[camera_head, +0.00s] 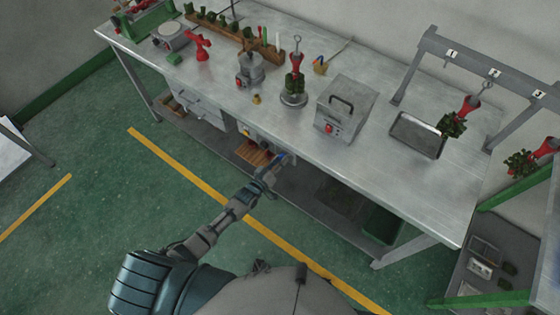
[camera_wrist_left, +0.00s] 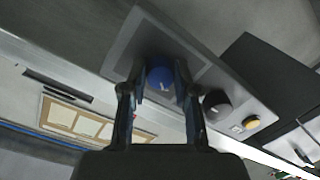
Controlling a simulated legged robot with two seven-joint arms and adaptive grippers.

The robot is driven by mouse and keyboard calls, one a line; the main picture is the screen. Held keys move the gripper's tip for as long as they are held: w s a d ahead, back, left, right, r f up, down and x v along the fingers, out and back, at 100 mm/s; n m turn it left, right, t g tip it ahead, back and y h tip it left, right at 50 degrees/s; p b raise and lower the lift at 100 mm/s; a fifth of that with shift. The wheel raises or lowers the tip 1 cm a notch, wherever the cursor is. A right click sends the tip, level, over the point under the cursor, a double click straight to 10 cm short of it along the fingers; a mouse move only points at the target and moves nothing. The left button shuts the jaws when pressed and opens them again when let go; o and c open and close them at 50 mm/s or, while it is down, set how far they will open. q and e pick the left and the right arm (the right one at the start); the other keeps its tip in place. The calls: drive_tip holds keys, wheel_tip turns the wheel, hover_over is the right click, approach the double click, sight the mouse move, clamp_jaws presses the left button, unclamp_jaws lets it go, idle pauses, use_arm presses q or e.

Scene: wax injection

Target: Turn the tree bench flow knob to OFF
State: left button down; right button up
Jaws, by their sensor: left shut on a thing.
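In the wrist view a blue knob (camera_wrist_left: 158,80) with a white pointer mark sits on a grey control panel (camera_wrist_left: 140,45) under the bench edge. My left gripper (camera_wrist_left: 160,92) has a finger on each side of the blue knob and is shut on it. In the head view my left gripper (camera_head: 275,168) reaches the front of the steel bench (camera_head: 390,180), with a bit of blue (camera_head: 282,157) at its tips. Any lettering by the knob is not readable. My right gripper is not in view.
A dark knob (camera_wrist_left: 217,105) and a yellow button (camera_wrist_left: 252,122) are on the same panel, beside the blue knob. A steel box with a handle (camera_head: 345,108) and a tray (camera_head: 417,134) stand on the bench. The green floor (camera_head: 110,200) in front is clear.

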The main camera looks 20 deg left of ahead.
use_arm(q)
drive_tip(key=shift+f, duration=0.1)
idle(0.4)
drive_tip(key=c, duration=0.9)
unclamp_jaws()
drive_tip(key=shift+w+a, duration=0.1)
drive_tip(key=shift+o, duration=0.2)
drive_tip(key=f+v, duration=0.1)
drive_tip(key=v, duration=1.1)
drive_tip(key=shift+r, duration=0.45)
